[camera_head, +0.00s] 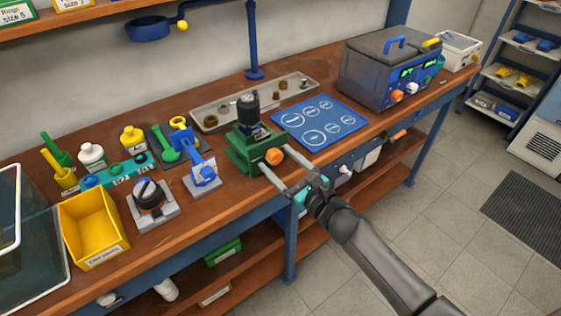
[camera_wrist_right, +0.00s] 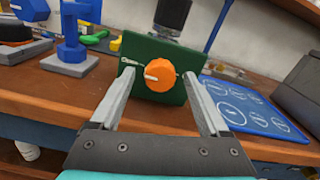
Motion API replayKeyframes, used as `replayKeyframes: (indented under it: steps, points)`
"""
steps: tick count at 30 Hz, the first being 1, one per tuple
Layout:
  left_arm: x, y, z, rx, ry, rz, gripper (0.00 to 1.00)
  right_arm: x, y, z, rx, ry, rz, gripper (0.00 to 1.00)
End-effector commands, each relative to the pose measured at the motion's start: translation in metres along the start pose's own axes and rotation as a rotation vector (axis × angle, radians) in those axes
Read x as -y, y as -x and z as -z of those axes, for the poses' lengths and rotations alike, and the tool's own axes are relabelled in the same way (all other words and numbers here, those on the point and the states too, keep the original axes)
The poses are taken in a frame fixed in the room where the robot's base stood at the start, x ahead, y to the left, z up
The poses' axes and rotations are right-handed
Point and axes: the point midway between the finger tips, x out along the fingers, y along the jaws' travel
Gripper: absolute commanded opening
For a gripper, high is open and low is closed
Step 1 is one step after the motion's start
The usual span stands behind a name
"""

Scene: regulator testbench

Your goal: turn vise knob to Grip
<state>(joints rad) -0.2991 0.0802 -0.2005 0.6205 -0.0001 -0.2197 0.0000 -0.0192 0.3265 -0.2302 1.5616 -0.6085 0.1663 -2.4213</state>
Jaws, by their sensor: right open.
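The vise (camera_head: 248,150) is a green block on the workbench, holding a dark cylindrical part (camera_head: 247,107) upright. Its orange knob (camera_head: 274,157) faces the front edge; in the right wrist view the knob (camera_wrist_right: 168,72) sits on the green face (camera_wrist_right: 150,92) with a pale pointer toward the left. My left gripper is not in view.
A blue stand (camera_head: 203,172) and a grey fixture with a dark dial (camera_head: 152,202) are left of the vise. A blue mat (camera_head: 318,121) lies to its right, before a grey machine (camera_head: 385,70). A metal tray (camera_head: 215,119) is behind. Floor in front is clear.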

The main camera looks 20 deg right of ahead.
Motion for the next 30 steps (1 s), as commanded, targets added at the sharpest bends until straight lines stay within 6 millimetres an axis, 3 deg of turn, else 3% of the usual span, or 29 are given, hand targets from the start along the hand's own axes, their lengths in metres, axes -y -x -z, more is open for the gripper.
replayKeyframes:
  steps: [3,23,30]
  points:
    - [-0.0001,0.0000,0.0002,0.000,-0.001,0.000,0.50,-0.0001,0.0001,0.0000,0.000,0.000,0.000,0.76]
    - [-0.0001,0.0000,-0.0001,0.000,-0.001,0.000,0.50,0.0000,0.0004,0.0001,0.000,0.000,0.000,0.01]
    - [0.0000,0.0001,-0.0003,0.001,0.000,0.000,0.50,0.0000,0.0004,0.0002,0.000,-0.007,0.000,0.00]
